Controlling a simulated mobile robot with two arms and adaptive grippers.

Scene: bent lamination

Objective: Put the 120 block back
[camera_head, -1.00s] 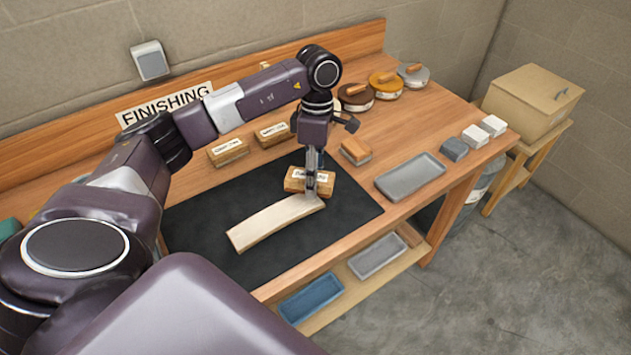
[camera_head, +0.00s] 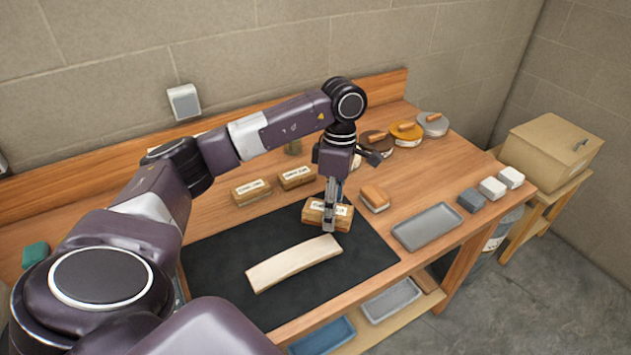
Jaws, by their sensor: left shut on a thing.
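My left gripper (camera_head: 330,215) is shut on a wooden sanding block (camera_head: 314,216) with a white label too small to read. The block is at the back right of the black mat (camera_head: 222,254), just behind the right end of the bent wooden strip (camera_head: 293,264). Whether it touches the mat is hard to tell. Two similar labelled blocks stand on the bench behind the mat, one on the left (camera_head: 251,192) and one to its right (camera_head: 296,177). I cannot read which is the 120. My right gripper is not in view.
A wood-topped block (camera_head: 375,198) and a grey tray (camera_head: 427,227) lie right of the mat. Grey and white small blocks (camera_head: 492,188) sit near the right edge. Bench space right of the two labelled blocks is partly hidden by my arm.

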